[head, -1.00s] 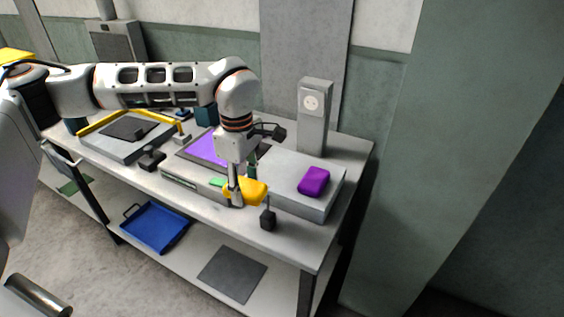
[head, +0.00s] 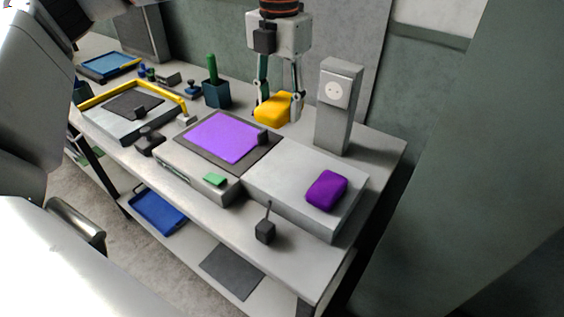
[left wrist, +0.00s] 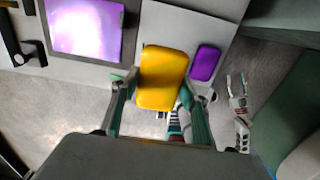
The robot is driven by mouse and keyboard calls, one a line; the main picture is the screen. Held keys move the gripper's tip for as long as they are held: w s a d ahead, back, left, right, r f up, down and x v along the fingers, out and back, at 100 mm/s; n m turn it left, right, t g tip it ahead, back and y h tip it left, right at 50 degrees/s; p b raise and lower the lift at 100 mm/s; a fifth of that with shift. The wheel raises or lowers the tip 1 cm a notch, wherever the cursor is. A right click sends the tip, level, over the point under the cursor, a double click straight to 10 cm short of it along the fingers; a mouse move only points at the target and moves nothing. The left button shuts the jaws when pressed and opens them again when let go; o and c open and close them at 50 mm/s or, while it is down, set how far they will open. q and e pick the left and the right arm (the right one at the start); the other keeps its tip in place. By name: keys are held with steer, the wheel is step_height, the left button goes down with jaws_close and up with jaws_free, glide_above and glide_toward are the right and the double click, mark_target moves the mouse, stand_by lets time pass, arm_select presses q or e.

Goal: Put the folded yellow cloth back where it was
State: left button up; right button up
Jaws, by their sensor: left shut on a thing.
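The folded yellow cloth (head: 277,108) is held between the two fingers of my left gripper (head: 279,112), which is shut on it. In the head view it shows beyond the purple plate and left of the grey post, seemingly raised above the bench. In the left wrist view the yellow cloth (left wrist: 162,78) sits between the fingers, with the folded purple cloth (left wrist: 204,63) to its right. In the head view that purple cloth (head: 326,190) lies on the flat grey block (head: 292,186). My right gripper (left wrist: 236,82) shows only in the left wrist view, its fingers apart and empty.
The grey post (head: 336,118) with a socket stands at the bench's back right. The purple plate (head: 222,137) lies on a machine with a green pad (head: 214,179). A small black knob block (head: 265,231) is at the front. A green-handled holder (head: 216,93) stands behind.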

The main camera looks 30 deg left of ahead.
mark_target(280, 171)
arm_select(q)
step_height(280, 171, down, 16)
steer(key=shift+w+f+b, duration=0.1)
steer(key=shift+b, duration=0.25)
steer(key=o, duration=0.7)
steer(key=shift+f, duration=0.15)
steer(key=shift+c, duration=0.2)
steer(key=o, duration=0.3)
step_height(280, 171, up, 12)
steer(key=shift+r, duration=0.2)
steer(key=shift+f, duration=0.1)
